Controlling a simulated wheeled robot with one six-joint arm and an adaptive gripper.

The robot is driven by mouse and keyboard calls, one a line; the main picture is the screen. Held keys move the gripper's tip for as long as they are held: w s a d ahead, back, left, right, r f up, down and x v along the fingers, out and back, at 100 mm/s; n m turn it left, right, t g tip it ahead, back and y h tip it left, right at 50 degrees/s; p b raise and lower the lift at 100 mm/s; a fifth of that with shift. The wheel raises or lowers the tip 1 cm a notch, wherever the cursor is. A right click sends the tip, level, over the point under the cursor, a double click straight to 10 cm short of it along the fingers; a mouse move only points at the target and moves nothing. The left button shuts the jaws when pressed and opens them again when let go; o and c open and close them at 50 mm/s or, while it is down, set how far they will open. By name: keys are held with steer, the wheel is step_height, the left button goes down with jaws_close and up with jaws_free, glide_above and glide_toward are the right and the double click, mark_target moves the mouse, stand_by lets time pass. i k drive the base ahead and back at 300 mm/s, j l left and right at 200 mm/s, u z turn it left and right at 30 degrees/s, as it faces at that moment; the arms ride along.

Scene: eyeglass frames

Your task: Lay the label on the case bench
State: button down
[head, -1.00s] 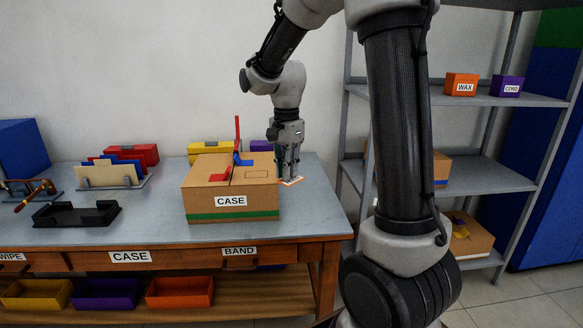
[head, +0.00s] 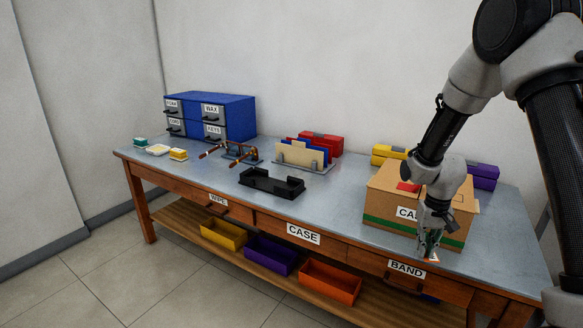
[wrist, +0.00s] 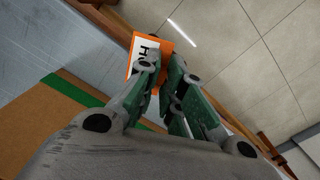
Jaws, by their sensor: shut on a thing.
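The label (wrist: 146,50), a white card with an orange border and partly hidden black lettering, is pinched between the fingertips of my gripper (wrist: 165,78) in the wrist view. In the head view my gripper (head: 430,245) points down, with an orange edge of the label (head: 430,259) just below it. It is in front of the cardboard box marked CASE, by the front edge of the case bench (head: 215,178). The bench has a grey metal top and drawers marked WIPE, CASE and BAND. I cannot tell whether the label touches the bench.
The cardboard box (head: 385,205) stands right behind my gripper. A black tray (head: 271,184), a card rack (head: 304,160), a glasses stand (head: 240,152) and a blue drawer cabinet (head: 240,118) stand farther left. Bare bench top lies between the black tray and the box.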

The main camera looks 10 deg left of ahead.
mark_target(324, 206)
steer(key=i+j+u, duration=0.25)
steer(key=i+j, duration=0.65)
steer(key=i+u, duration=0.1)
steer(key=i, duration=0.25)
